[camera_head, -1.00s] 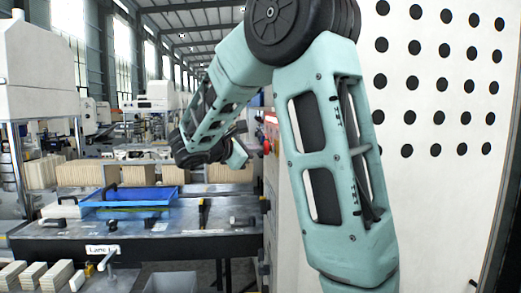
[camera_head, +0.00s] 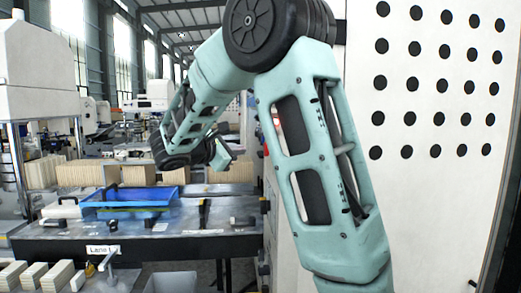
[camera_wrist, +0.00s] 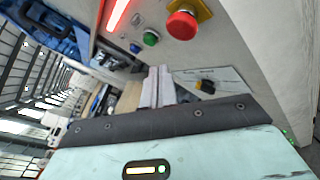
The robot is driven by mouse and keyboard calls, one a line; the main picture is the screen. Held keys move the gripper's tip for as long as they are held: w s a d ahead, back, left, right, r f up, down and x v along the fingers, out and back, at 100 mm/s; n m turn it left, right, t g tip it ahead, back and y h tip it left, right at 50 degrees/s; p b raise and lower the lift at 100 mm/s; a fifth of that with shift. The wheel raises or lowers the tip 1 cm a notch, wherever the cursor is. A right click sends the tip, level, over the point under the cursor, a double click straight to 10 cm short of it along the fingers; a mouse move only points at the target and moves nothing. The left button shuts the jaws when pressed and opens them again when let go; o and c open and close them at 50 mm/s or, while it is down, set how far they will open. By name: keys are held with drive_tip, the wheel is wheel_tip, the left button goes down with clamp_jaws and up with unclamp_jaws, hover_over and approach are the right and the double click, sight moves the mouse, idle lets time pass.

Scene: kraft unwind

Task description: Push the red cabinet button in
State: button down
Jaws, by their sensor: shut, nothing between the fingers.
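The red button (camera_wrist: 182,24) is a mushroom head on a yellow base on the pale cabinet face (camera_wrist: 235,50), near the top of the wrist view. My gripper (camera_wrist: 160,72) is shut and empty, its two fingers side by side below the red button in the picture and apart from it. In the head view my gripper (camera_head: 222,152) is left of the cabinet, with a visible gap. There my arm covers most of the cabinet's button side.
A green button (camera_wrist: 151,38), a blue button (camera_wrist: 135,47) and a lit red strip (camera_wrist: 117,14) are near the red button. A black knob (camera_wrist: 205,86) is also on the panel. A workbench with a blue tray (camera_head: 130,197) stands left.

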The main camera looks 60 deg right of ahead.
drive_tip(key=shift+w+a, duration=0.85)
drive_tip(key=shift+w, duration=0.15)
drive_tip(key=s+a+f+t+y+b, duration=0.1)
drive_tip(key=s+a+f+y+b, duration=0.2)
drive_tip(key=a+f, duration=0.7)
drive_tip(key=s+a+f+t+y+b, duration=0.1)
drive_tip(key=s+a+f+y+b, duration=0.15)
drive_tip(key=a+f+y, duration=0.5)
drive_tip(key=s+a+f+y+b, duration=0.1)
drive_tip(key=s+a+f+y, duration=0.1)
drive_tip(key=s+a+f, duration=0.3)
drive_tip(key=s+a+f+m+y+b, duration=0.1)
drive_tip(key=s+a+f+y+b, duration=0.1)
drive_tip(key=s+a+f, duration=0.2)
drive_tip(key=s+a+f+m+y+b, duration=0.1)
drive_tip(key=s+a+f+y+b, duration=0.1)
drive_tip(key=s+a+f, duration=0.3)
drive_tip(key=s+a, duration=0.4)
drive_tip(key=a, duration=0.6)
drive_tip(key=shift+s+a+f+g, duration=0.15)
drive_tip(key=shift+a+f+g, duration=0.05)
drive_tip(key=shift+f+g, duration=0.2)
drive_tip(key=shift+y, duration=0.25)
